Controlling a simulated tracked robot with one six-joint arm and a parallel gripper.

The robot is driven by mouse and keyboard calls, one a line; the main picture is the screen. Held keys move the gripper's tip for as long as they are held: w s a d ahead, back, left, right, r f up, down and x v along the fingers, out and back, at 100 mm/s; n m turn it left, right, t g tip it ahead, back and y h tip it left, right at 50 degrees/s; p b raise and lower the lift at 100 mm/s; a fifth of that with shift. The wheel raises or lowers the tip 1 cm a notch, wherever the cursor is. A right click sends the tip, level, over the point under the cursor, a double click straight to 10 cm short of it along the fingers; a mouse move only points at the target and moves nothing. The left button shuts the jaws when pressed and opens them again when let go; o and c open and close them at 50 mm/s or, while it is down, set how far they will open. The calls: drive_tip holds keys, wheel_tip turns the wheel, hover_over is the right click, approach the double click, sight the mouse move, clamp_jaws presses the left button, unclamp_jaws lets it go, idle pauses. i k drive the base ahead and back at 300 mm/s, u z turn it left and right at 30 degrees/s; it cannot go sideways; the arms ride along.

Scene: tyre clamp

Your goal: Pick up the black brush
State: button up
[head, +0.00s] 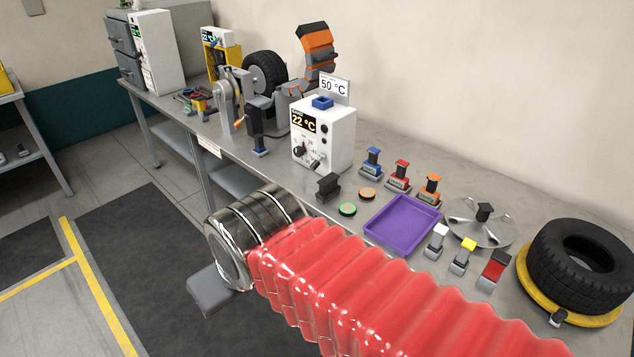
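A small black block-like thing (328,188) stands on the workbench in the head view, just in front of the white box that reads 22 °C. It may be the black brush, but its bristles cannot be made out. Another small black piece (484,212) sits on a grey round plate farther right. My arm, with a red ribbed sleeve and a metal collar, crosses the front of the view. A grey part of my gripper (214,290) shows below the collar, left of the bench edge and apart from both black things. Its fingertips cannot be made out.
A purple tray (403,222) lies mid-bench with blue, red and orange handled pieces behind it. White, yellow and red-black pieces stand to its right. A tyre (580,262) lies at the far right. Green and orange discs lie near the tray. The floor at left is clear.

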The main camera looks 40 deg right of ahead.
sight(329, 188)
drive_tip(key=z, duration=0.25)
drive_tip(key=i, duration=0.75)
drive_tip(key=z, duration=0.55)
drive_tip(key=i, duration=0.75)
drive_tip(key=z, duration=0.35)
